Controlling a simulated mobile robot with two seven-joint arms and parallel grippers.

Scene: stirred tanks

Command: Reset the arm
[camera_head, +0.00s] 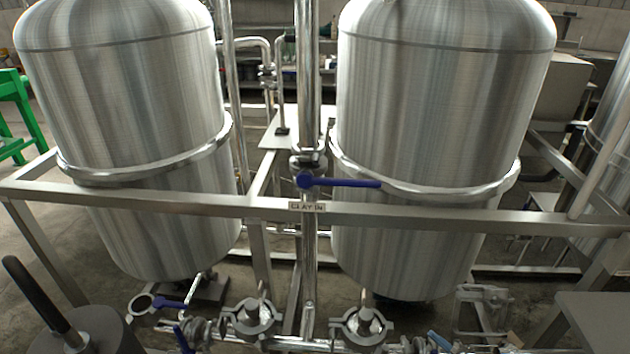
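Neither of my grippers shows in the head view, and no arm of mine can be made out. A blue-handled valve (338,182) sits on the vertical steel pipe (308,65) between two tanks. Its blue lever lies level, pointing right. A small label reading "CLAY IN" (307,207) is on the frame rail just below it.
Two steel tanks, left (125,110) and right (435,110), stand behind a steel frame rail (150,200). Pipe clamps (250,318) and smaller blue levers (172,304) lie low in front. A dark cylinder with a black rod (35,295) stands bottom left.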

